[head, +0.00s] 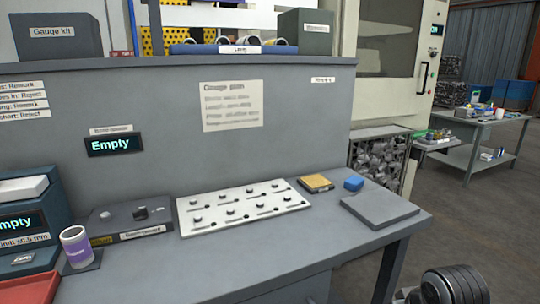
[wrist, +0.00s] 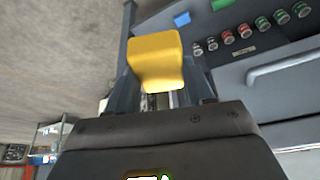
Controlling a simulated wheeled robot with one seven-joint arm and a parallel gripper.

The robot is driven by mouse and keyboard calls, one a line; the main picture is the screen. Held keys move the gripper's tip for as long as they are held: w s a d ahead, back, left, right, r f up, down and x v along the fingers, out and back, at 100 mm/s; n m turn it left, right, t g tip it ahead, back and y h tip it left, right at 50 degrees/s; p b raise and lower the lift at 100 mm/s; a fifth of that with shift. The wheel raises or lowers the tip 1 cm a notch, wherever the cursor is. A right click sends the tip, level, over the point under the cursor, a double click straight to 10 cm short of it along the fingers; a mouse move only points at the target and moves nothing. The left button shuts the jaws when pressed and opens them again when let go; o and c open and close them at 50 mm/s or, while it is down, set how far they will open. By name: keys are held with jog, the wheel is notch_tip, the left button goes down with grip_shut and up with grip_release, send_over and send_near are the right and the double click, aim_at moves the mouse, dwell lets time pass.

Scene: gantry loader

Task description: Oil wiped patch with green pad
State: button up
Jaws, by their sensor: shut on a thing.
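My gripper (wrist: 160,82) shows in the wrist view, shut on a yellow pad (wrist: 156,58) that sticks out past the fingers. In the wrist view a green piece (wrist: 222,4), cut off by the top edge, lies near a blue block (wrist: 181,19); I cannot tell if it is the green pad. Both are apart from my gripper. No green pad shows in the head view. There a flat grey plate (head: 379,209) lies at the right end of the bench. I cannot make out a wiped patch. The gripper is not seen in the head view.
The bench (head: 190,262) holds a white pegged plate (head: 243,207), a yellow-topped dark tray (head: 316,183), a blue block (head: 354,183) and a purple-labelled cup (head: 76,247). Several red and green round items (wrist: 262,24) show in the wrist view. The bench's front strip is clear.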

jog(key=s+a+f, duration=0.5)
jog(key=a+f, duration=0.2)
jog(key=f, duration=0.3)
jog(key=shift+s+a+f, duration=0.15)
jog(key=shift+s+f, duration=0.05)
jog(key=shift+s, duration=0.15)
